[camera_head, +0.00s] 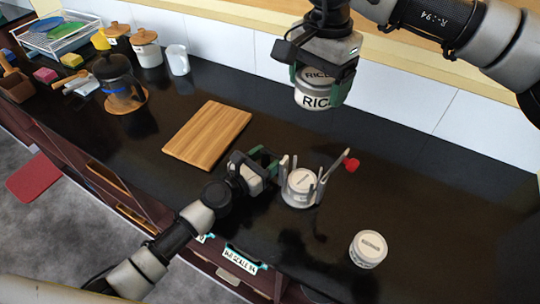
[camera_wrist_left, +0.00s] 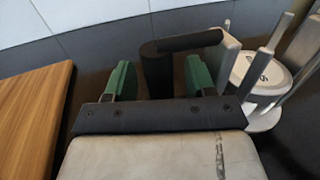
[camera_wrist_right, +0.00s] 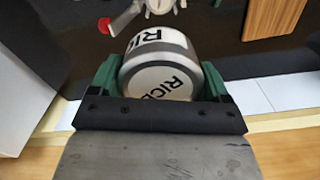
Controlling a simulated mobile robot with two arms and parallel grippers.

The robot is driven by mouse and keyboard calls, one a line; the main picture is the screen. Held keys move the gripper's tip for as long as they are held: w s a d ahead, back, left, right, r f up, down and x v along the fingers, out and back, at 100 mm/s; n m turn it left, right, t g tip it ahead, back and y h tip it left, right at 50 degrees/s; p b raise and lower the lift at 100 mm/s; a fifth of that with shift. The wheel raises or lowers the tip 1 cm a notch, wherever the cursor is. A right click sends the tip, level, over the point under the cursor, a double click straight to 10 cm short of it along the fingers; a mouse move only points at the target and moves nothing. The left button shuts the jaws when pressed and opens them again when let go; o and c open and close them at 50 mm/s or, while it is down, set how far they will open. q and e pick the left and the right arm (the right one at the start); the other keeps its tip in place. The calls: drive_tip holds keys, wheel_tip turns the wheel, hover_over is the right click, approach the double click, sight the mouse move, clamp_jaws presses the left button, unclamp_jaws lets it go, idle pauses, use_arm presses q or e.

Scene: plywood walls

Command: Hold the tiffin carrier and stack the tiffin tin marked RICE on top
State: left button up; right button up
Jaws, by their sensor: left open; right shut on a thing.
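The tiffin carrier (camera_head: 298,201) stands on the black counter, a metal frame with upright posts, a lever with a red knob (camera_head: 352,164) and a white tin (camera_head: 301,186) inside. My left gripper (camera_head: 262,161) is open at its left side. In the left wrist view the carrier's black handle (camera_wrist_left: 157,72) sits between the green fingers (camera_wrist_left: 160,78), with gaps on both sides. My right gripper (camera_wrist_right: 160,80) is shut on the white tin marked RICE (camera_wrist_right: 158,78). In the head view this tin (camera_head: 316,97) is in the air above the back of the counter, upright.
Another white tin (camera_head: 369,248) with an unreadable label stands front right of the carrier. A wooden board (camera_head: 208,134) lies to the left. A coffee press (camera_head: 120,90), canisters (camera_head: 147,50), a white mug (camera_head: 178,60) and a dish rack (camera_head: 60,38) stand far left. The counter's right is clear.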

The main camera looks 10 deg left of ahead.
use_arm(q)
drive_tip(key=shift+w+d, duration=0.4)
drive_tip(key=shift+w, duration=0.15)
clamp_jaws()
use_arm(e)
wheel_tip(320, 180, down, 17)
drive_tip(key=m, duration=1.5)
drive_tip(key=shift+s, duration=0.3)
